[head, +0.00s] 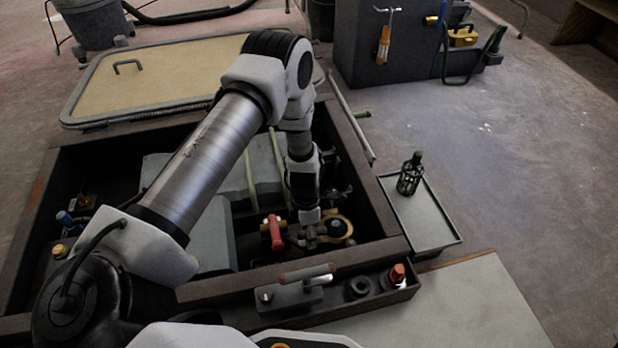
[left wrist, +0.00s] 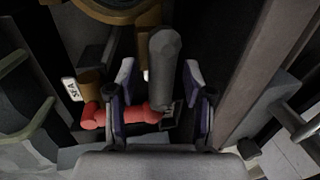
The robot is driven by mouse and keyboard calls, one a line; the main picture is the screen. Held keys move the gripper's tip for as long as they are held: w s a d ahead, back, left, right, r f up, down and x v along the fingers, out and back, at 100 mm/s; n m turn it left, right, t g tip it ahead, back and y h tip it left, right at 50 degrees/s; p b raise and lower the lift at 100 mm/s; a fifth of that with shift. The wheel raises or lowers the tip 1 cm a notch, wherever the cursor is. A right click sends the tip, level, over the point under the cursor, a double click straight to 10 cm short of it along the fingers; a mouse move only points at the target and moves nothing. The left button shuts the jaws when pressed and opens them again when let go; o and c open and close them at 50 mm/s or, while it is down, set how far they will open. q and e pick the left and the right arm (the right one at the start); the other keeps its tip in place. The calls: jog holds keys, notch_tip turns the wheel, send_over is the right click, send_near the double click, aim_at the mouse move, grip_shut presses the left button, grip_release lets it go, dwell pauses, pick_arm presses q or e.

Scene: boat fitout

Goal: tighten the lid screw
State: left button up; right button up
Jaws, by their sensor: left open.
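My left gripper (head: 314,238) reaches down into the open bilge well, beside a brass-coloured ring fitting (head: 338,228) with a dark centre. In the left wrist view the gripper's two fingers (left wrist: 160,98) stand apart. A dark grey, round-ended post (left wrist: 165,66) shows between them, with gaps on both sides; I cannot tell whether it is the lid screw. The brass ring (left wrist: 115,12) is cut off at the top of that view. A red valve handle (head: 275,232) is just left of the gripper; the red handle (left wrist: 122,113) passes behind the left finger in the wrist view.
The well's dark frame (head: 390,250) stands close on the right. A ledge at the front holds a clamp-like handle (head: 306,274) and a red-topped fitting (head: 397,274). Open floor lies beyond.

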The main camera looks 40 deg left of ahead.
pick_arm(q)
jog(key=shift+r, duration=0.1)
grip_shut()
